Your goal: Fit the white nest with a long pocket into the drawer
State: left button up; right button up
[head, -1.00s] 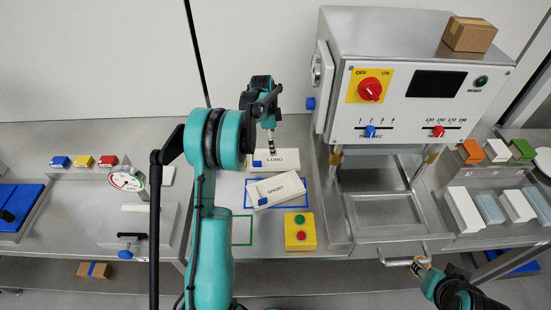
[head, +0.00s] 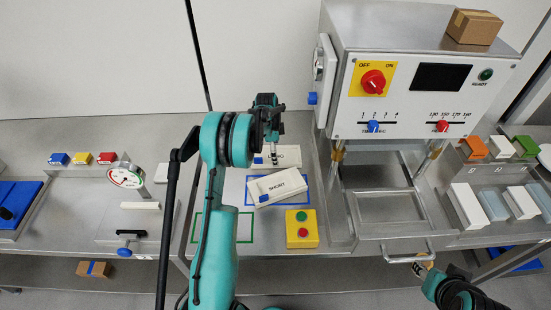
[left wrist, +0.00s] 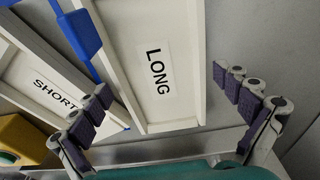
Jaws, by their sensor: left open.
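The white nest marked LONG (head: 291,153) lies flat on the bench behind the white nest marked SHORT (head: 288,181), which sits tilted at an angle. Both have a blue end piece. The LONG nest fills the middle of the left wrist view (left wrist: 140,50). My left gripper (head: 273,158) is over the LONG nest, open, with its fingers (left wrist: 160,83) spread on either side of it and apparently not gripping it. The steel drawer (head: 355,215) under the press appears pulled out and empty, with a bar handle (head: 408,257). My right gripper (head: 421,266) is close to this handle; contact is unclear.
The press (head: 415,100) stands over the drawer, with a cardboard box on top. A yellow two-button box (head: 301,229) stands left of the drawer. White and pale blocks (head: 468,206) lie to its right. A green outlined area (head: 243,230) is partly bare.

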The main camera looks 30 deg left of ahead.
pick_arm(q)
jog(key=c, duration=1)
jog(key=shift+r, duration=0.1)
